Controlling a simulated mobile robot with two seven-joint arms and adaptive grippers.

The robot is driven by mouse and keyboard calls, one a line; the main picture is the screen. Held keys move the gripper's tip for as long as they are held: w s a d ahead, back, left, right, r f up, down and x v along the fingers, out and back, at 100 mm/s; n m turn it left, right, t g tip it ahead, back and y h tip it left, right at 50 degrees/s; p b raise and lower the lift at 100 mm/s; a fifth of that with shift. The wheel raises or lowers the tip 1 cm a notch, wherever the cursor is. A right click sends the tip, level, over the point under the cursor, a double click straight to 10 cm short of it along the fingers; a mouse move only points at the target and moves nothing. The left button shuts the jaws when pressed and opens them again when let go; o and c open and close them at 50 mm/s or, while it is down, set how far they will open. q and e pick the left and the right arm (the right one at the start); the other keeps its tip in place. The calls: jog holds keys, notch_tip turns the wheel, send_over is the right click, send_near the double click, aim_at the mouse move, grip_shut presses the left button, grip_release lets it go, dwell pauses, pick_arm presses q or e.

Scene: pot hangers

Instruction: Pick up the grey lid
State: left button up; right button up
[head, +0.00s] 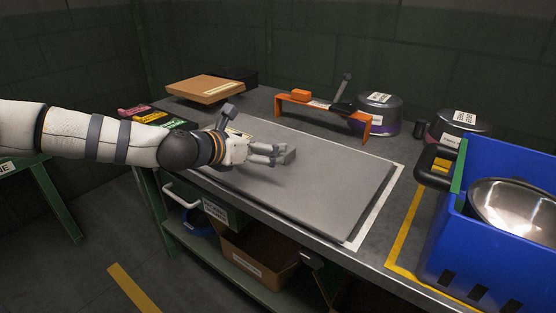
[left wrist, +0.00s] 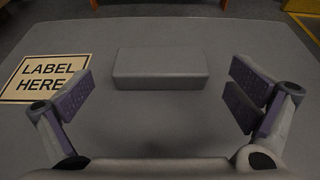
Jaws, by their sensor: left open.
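The grey lid (head: 330,185) is a large flat panel lying on the workbench in the head view. It fills most of the left wrist view (left wrist: 160,125). A grey block handle (left wrist: 160,68) stands on it, with a "LABEL HERE" sticker (left wrist: 45,78) to its left. My left gripper (head: 268,154) is low over the lid, beside the handle (head: 290,156). In the left wrist view its fingers are spread wide, with the handle ahead between them and clear of both. The sticker is mostly hidden behind my arm in the head view. My right gripper is not in view.
An orange stand (head: 325,109) is behind the lid, with two lidded pots (head: 378,115) (head: 460,128) to its right. A blue crate (head: 490,235) holding a metal bowl (head: 515,205) is at the right. A cardboard-coloured board (head: 205,88) lies at the back left.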

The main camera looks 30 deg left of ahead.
pick_arm(q)
jog(key=w+f, duration=0.2)
jog(key=shift+w+d+b, duration=0.15)
jog(key=shift+w+b, duration=0.2)
jog(key=shift+w, duration=0.25)
jog(key=shift+r, duration=0.2)
jog(key=c, duration=1.3)
notch_tip(320, 180, up, 10)
jog(key=p, duration=0.3)
jog(key=shift+r, duration=0.1)
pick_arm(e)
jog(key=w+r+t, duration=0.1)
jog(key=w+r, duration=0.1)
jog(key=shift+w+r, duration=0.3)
